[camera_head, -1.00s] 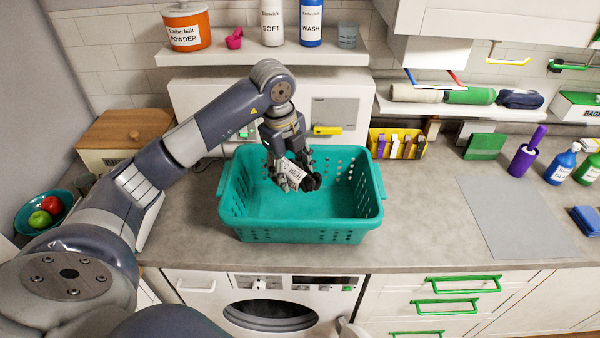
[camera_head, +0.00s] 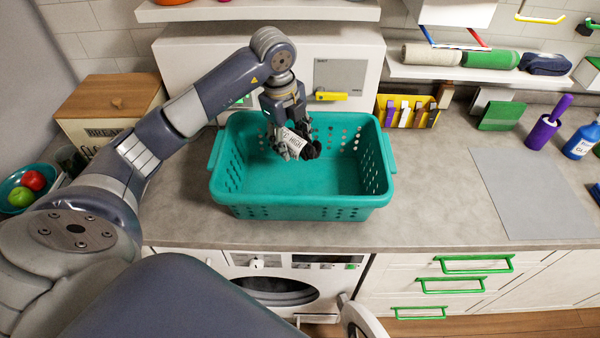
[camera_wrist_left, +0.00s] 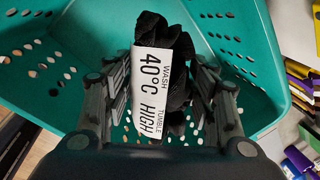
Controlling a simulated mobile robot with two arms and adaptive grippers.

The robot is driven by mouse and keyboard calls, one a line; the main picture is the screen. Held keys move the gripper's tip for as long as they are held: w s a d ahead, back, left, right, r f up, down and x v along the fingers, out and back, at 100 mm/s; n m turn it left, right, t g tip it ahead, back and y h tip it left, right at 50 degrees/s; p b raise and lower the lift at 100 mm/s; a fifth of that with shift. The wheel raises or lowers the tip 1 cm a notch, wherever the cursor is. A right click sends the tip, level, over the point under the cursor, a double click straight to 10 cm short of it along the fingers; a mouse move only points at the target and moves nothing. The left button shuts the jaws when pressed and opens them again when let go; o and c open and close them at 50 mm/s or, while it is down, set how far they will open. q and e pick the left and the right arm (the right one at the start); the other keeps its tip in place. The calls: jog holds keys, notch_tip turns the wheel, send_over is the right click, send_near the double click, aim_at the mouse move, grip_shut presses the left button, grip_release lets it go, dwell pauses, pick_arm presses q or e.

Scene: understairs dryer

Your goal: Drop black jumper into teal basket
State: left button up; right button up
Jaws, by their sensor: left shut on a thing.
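The black jumper (camera_head: 311,150) is a small dark bundle with a white care label reading "WASH 40°C HIGH"; it also shows in the left wrist view (camera_wrist_left: 176,88). My left gripper (camera_head: 291,148) is shut on it, one finger on each side in the wrist view. The teal basket (camera_head: 300,212) stands on the counter with perforated walls. The gripper and jumper are over its opening, toward the back; how far above its floor I cannot tell. The basket's visible floor is bare. My right gripper is not in view.
A yellow bin of pegs (camera_head: 408,111) stands behind the basket at right. A grey mat (camera_head: 530,195) lies on the counter to the right. A wooden-lidded bread box (camera_head: 110,100) and a fruit bowl are at left. A washing machine (camera_head: 285,285) is below.

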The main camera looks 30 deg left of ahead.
pick_arm(q)
jog(key=shift+s, duration=0.1)
jog(key=o, duration=1.2)
jog(key=shift+f, duration=0.1)
jog(key=r, duration=0.4)
jog(key=s+r, duration=0.1)
jog(key=r, duration=0.7)
jog(key=shift+s+a, duration=0.15)
jog(key=shift+s, duration=0.25)
jog(key=shift+f, duration=0.1)
